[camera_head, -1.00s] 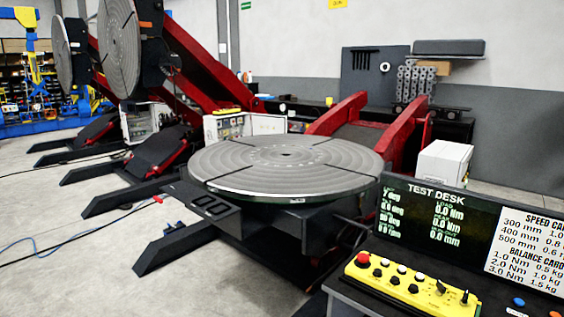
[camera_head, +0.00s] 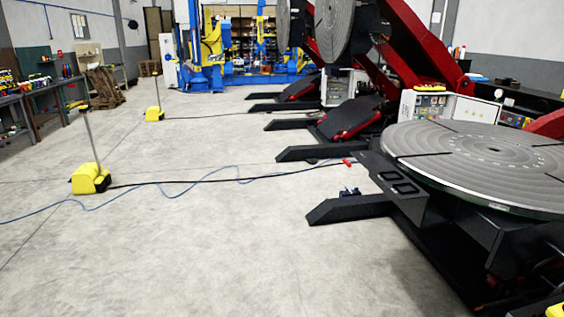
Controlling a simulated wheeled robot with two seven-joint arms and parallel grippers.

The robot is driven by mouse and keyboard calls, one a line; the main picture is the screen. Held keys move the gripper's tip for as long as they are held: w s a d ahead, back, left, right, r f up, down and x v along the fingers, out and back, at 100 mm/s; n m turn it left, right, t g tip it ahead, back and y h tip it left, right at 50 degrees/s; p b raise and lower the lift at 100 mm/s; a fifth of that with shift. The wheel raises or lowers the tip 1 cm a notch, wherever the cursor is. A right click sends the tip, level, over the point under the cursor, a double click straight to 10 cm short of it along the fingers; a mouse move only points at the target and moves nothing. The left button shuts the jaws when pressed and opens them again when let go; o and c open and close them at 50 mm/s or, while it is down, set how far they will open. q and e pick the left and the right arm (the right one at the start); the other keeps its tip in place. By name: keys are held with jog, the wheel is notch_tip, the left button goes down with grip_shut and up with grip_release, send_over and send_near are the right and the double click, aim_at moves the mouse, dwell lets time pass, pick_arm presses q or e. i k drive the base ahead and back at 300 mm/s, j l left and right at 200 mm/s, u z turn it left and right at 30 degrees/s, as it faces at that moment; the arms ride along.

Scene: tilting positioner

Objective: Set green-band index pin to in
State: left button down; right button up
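The tilting positioner's round grey table (camera_head: 480,160) lies nearly flat at the right, cut by the picture edge. Its dark base (camera_head: 405,195) and a floor leg (camera_head: 350,208) reach toward the middle. I cannot make out a green-band index pin in this view. Neither of my grippers shows.
Open concrete floor (camera_head: 220,240) fills the left and middle. A blue cable (camera_head: 215,170) and a black cable cross it. Two yellow pedals with upright posts (camera_head: 91,178) (camera_head: 155,113) stand on the left. More positioners with upright discs (camera_head: 334,25) stand behind. A workbench (camera_head: 30,105) lines the left wall.

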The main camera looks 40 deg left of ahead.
aim_at(348, 164)
jog(key=u, duration=0.8)
jog(key=i+j+z, duration=0.1)
jog(key=i+j, duration=0.35)
jog(key=i, duration=0.3)
jog(key=i+j+z, duration=0.1)
jog(key=i+j, duration=0.45)
jog(key=i, duration=0.15)
